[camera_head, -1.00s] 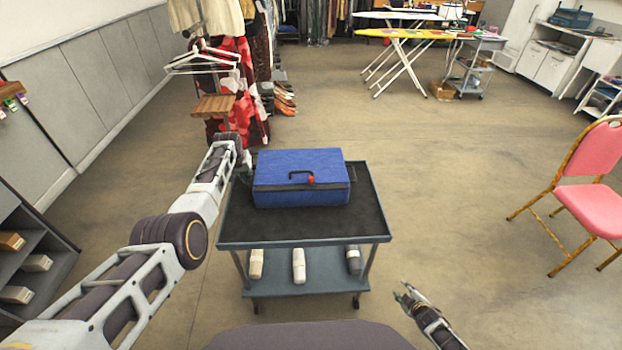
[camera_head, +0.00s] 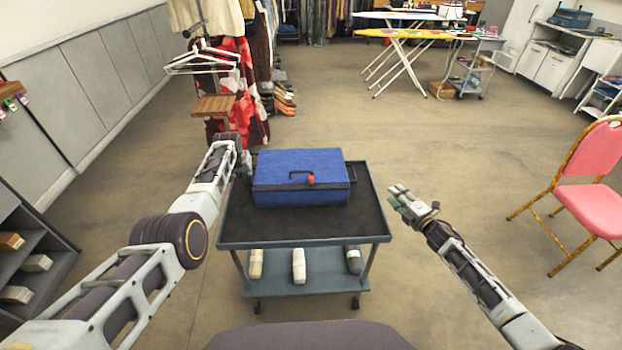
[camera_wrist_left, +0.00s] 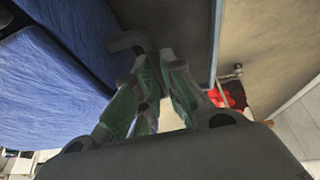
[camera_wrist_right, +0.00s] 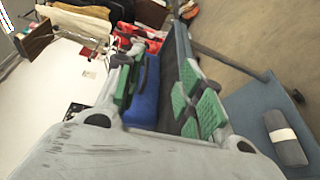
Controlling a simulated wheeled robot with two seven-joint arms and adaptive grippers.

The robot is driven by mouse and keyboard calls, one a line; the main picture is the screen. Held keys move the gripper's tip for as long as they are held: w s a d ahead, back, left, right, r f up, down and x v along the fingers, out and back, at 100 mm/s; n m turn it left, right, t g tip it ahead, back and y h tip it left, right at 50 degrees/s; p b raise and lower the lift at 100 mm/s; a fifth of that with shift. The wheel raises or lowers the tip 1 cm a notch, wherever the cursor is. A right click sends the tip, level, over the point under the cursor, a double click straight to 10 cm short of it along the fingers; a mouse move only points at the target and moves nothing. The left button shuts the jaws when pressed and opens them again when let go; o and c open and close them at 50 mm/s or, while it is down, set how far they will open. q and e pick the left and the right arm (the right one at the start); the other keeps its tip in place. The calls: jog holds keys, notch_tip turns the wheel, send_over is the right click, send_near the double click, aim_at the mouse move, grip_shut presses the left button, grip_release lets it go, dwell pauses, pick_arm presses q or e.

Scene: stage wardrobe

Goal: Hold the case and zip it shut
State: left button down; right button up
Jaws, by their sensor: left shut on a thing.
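The blue case (camera_head: 300,196) lies on the trolley's dark top in the head view, with its lid down. It has a black front handle (camera_head: 301,173) with a small red-orange piece (camera_head: 311,181) beside it. How far its zip is closed is too small to tell. My left gripper (camera_head: 245,166) is at the case's left side. In the left wrist view its fingers (camera_wrist_left: 158,66) are shut at a dark side handle (camera_wrist_left: 128,40), next to the blue fabric (camera_wrist_left: 50,95). My right gripper (camera_head: 396,194) is open and empty, right of the trolley. The case also shows in the right wrist view (camera_wrist_right: 146,98).
The trolley (camera_head: 300,238) has a lower shelf with several rolled items. A pink chair (camera_head: 590,205) stands at right, and a clothes rack with hangers (camera_head: 203,60) at back left. Open floor lies right of the trolley.

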aim_at(312, 179)
jog(key=a+m, duration=0.2)
jog(key=a, duration=0.2)
jog(key=s+a+r+m, duration=0.1)
jog(key=a+m, duration=0.2)
jog(key=a, duration=0.1)
jog(key=s+a+r+m+y, duration=0.1)
jog(key=a+m, duration=0.2)
jog(key=a, duration=0.1)
jog(key=shift+a+t, duration=0.15)
jog(key=shift+t, duration=0.15)
jog(key=s+a+r+m, duration=0.2)
jog(key=a+m, duration=0.3)
jog(key=a, duration=0.2)
jog(key=s+a+r+m+y, duration=0.1)
jog(key=s+a+r+m, duration=0.1)
jog(key=a+m, duration=0.3)
jog(key=shift+s+a+r+y, duration=0.2)
jog(key=shift+a+r+y, duration=0.1)
jog(key=shift+a, duration=0.55)
jog(key=shift+x, duration=6)
jog(key=shift+f, duration=0.1)
grip_shut()
